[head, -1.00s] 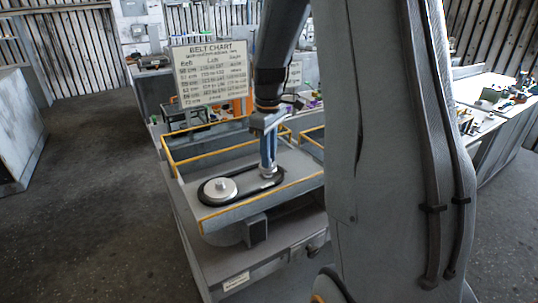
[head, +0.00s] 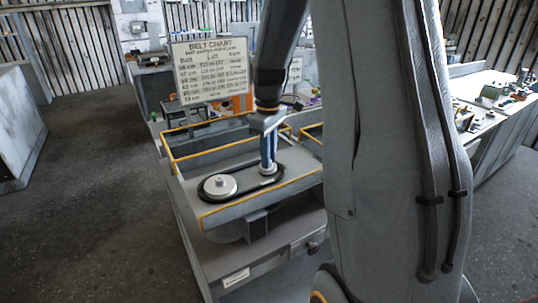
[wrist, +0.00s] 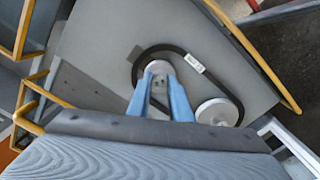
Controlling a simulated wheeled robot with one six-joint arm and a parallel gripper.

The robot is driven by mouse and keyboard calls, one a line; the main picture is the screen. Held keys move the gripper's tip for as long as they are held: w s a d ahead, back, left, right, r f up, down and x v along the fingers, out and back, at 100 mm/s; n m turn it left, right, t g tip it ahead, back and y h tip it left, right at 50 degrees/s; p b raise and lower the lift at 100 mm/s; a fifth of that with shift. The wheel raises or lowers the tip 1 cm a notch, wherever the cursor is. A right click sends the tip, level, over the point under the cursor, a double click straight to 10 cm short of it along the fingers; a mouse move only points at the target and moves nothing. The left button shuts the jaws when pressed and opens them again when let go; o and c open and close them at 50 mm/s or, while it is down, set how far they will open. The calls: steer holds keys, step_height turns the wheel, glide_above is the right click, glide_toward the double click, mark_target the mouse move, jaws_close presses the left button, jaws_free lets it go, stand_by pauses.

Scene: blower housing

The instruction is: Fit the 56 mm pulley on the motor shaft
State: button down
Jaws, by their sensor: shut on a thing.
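My gripper (head: 268,164) points down over the right end of the blower deck, its blue fingers shut on a small pale pulley (wrist: 158,67). In the wrist view the fingertips (wrist: 160,80) meet its near side. The motor shaft is hidden under the pulley and fingers, so I cannot tell how far down the pulley sits. A black belt (head: 203,190) loops around the small pulley and a larger silver pulley (head: 220,186). The larger pulley also shows in the wrist view (wrist: 217,111).
Yellow rails (head: 205,152) edge the grey housing. A belt chart board (head: 210,70) stands behind it. The belt carries a white label (wrist: 194,63). A bench with parts (head: 500,100) is at the right. Open floor lies to the left.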

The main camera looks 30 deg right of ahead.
steer(key=shift+f, duration=0.25)
steer(key=c, duration=1.5)
jaws_free()
steer(key=shift+r, duration=0.1)
steer(key=shift+r+p, duration=2)
steer(key=shift+r, duration=1.7)
